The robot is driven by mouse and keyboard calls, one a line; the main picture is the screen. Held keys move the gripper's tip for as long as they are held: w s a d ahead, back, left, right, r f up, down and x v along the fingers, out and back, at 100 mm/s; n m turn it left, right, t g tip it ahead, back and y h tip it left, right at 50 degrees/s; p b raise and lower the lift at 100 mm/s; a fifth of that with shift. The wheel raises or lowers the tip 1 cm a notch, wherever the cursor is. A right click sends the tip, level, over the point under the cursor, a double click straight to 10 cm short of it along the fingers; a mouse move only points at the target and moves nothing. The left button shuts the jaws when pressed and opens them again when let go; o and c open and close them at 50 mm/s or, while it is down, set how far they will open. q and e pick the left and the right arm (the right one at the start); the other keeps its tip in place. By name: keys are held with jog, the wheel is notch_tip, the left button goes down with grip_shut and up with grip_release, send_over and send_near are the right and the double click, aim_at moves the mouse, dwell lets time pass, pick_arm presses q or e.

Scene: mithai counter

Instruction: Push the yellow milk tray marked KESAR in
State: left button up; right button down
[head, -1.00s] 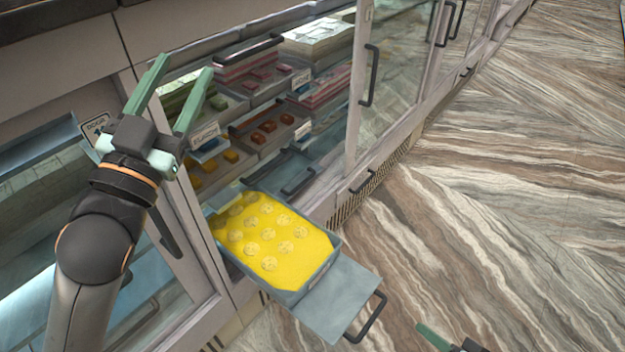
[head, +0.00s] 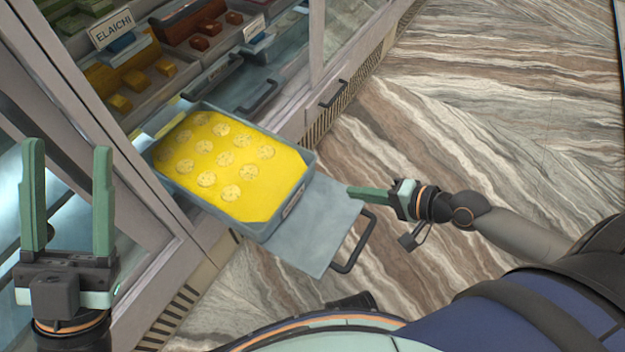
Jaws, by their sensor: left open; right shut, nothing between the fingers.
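The tray of yellow sweets (head: 266,232) sticks out of the counter opening on a grey sliding plate (head: 312,225). A black bar handle (head: 356,244) is at the plate's outer end. A small label on the tray's front wall is too small to read. My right gripper (head: 350,190) is shut and empty, its fingertips by the plate's outer right corner, just above the handle in the picture. I cannot tell whether it touches. My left gripper (head: 68,150) is open and empty, pointing up in front of the counter, left of the tray.
Inside the counter are other sweet trays, one with an ELAICHI sign (head: 111,28). A door frame post (head: 90,120) stands left of the opening. A vent grille (head: 345,100) runs along the counter base. The marbled floor (head: 490,110) at right is clear.

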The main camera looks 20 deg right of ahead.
jog(key=b, duration=0.4)
send_near(303, 179)
jog(key=x, duration=0.4)
jog(key=shift+a+f, duration=0.1)
jog(key=shift+f, duration=0.45)
jog(key=shift+w+a, duration=0.55)
jog(key=shift+w, duration=0.2)
pick_arm(q)
jog(key=f, duration=0.4)
jog(key=shift+w+d+f, duration=0.1)
jog(key=shift+d+f, duration=0.2)
jog(key=shift+f, duration=0.1)
pick_arm(e)
jog(key=shift+r, duration=0.1)
